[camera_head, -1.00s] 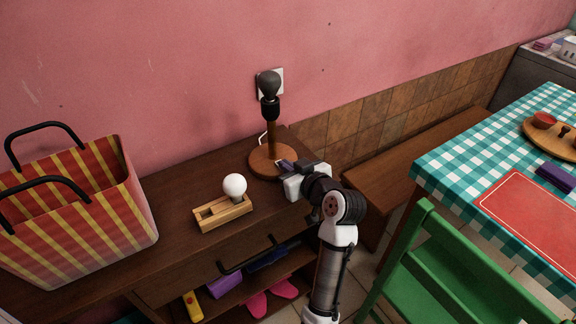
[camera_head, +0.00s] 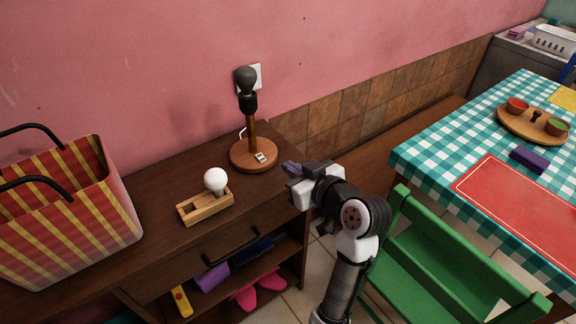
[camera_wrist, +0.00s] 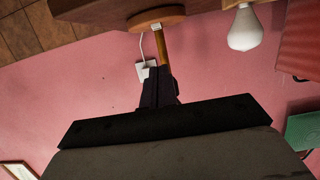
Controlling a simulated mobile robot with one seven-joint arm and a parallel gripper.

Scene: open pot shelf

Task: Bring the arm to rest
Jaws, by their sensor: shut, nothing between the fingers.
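My gripper (camera_head: 291,167) is shut and empty at the right front edge of the wooden cabinet, to the right of the lamp's round base. My arm reaches up to it from the bottom of the head view. In the wrist view the dark fingers (camera_wrist: 159,88) are together, pointing toward the lamp (camera_wrist: 160,45), which appears upside down there. The lamp (camera_head: 250,125) stands upright on the cabinet with a dark grey bulb on top; a small light switch sits on its base. My gripper is apart from it.
A white bulb (camera_head: 215,180) stands in a wooden holder (camera_head: 205,207) on the cabinet (camera_head: 150,185). A striped bag (camera_head: 75,225) is at left. A green chair (camera_head: 430,265) and a table with a checked cloth (camera_head: 425,155) are at right, close to my arm.

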